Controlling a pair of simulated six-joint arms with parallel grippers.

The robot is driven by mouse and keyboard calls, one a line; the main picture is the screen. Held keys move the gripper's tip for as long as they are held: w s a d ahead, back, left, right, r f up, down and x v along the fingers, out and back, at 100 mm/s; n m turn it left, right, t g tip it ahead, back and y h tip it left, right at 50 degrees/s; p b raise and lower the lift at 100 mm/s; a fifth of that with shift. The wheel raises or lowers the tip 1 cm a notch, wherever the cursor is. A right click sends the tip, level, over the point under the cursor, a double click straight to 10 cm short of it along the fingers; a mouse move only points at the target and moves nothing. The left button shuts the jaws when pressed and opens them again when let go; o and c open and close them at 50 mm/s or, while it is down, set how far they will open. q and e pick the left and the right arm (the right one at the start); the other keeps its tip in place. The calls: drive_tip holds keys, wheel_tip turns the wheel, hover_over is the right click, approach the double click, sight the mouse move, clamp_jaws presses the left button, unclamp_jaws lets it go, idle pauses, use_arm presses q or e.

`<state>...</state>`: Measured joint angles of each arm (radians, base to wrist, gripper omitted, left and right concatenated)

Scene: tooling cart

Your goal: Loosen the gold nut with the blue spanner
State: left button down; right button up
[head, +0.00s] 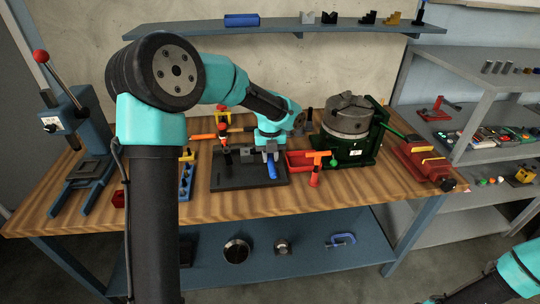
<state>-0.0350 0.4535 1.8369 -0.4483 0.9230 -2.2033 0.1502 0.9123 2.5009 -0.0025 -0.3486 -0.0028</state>
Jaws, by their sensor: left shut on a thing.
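A dark fixture plate (240,184) with small posts and blocks on it lies in the middle of the wooden bench. My left gripper (270,151) reaches down over the plate's right part and is shut on a blue piece, which looks like the blue spanner (272,169). Much of the spanner is hidden by the gripper, and I cannot tell whether it is around a nut. I cannot make out the gold nut. Part of my right arm shows at the bottom right corner; its gripper is out of view.
A red bin (301,161) and a red stand with an orange top (315,173) are close right of the plate. A green machine with a grey chuck (347,122) and a red vise (420,160) are farther right. A blue press (88,135) stands left.

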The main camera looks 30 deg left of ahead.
use_arm(q)
drive_tip(key=shift+f, duration=1.5)
idle(2.0)
drive_tip(key=shift+w+d, duration=0.1)
idle(0.4)
drive_tip(key=shift+w+d+n, duration=0.85)
drive_tip(key=shift+d+n, duration=0.05)
drive_tip(key=shift+n, duration=0.5)
drive_tip(key=shift+w+d+n, duration=0.4)
drive_tip(key=shift+w+n, duration=0.15)
drive_tip(key=shift+n, duration=0.15)
drive_tip(key=shift+w+d+n, duration=0.4)
drive_tip(key=shift+w+n, duration=0.15)
drive_tip(key=shift+n, duration=0.15)
drive_tip(key=shift+w+d+n, duration=0.25)
drive_tip(key=shift+w+n, duration=0.45)
drive_tip(key=shift+n, duration=0.05)
drive_tip(key=shift+w+d+n, duration=0.2)
drive_tip(key=shift+w+n, duration=0.5)
drive_tip(key=shift+n, duration=0.05)
drive_tip(key=shift+r, duration=0.1)
drive_tip(key=shift+r, duration=1.55)
